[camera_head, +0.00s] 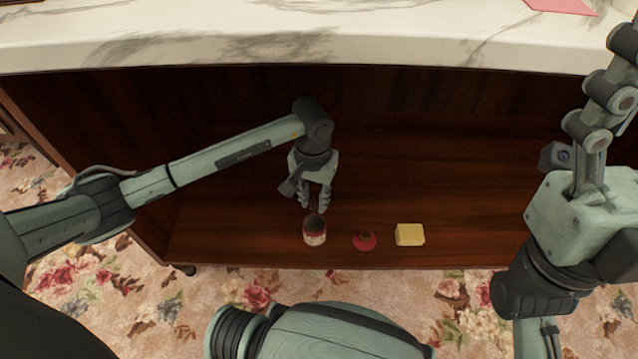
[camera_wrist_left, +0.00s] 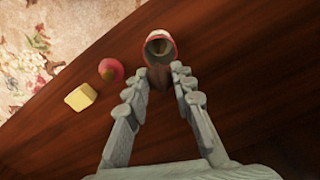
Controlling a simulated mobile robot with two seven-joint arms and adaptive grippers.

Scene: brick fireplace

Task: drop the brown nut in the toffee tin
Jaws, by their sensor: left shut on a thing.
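The toffee tin (camera_head: 315,238) is a small red and pale open can upright on the dark wooden shelf. In the left wrist view the tin (camera_wrist_left: 150,61) opens just beyond my fingertips. My left gripper (camera_head: 313,208) points down right behind the tin's rim in the head view. In its wrist view the gripper (camera_wrist_left: 155,82) is shut on a dark brown lump, the brown nut (camera_wrist_left: 160,77), at the tin's near edge. The nut is not clear in the head view. My right gripper (camera_head: 615,65) is raised at the right edge, away from the shelf; its jaw opening is unclear.
A round red thing (camera_head: 364,243) and a yellow block (camera_head: 410,235) stand to the right of the tin near the shelf's front edge. The marble top (camera_head: 300,40) overhangs the shelf (camera_head: 460,190), whose right part is clear. Floral carpet lies in front.

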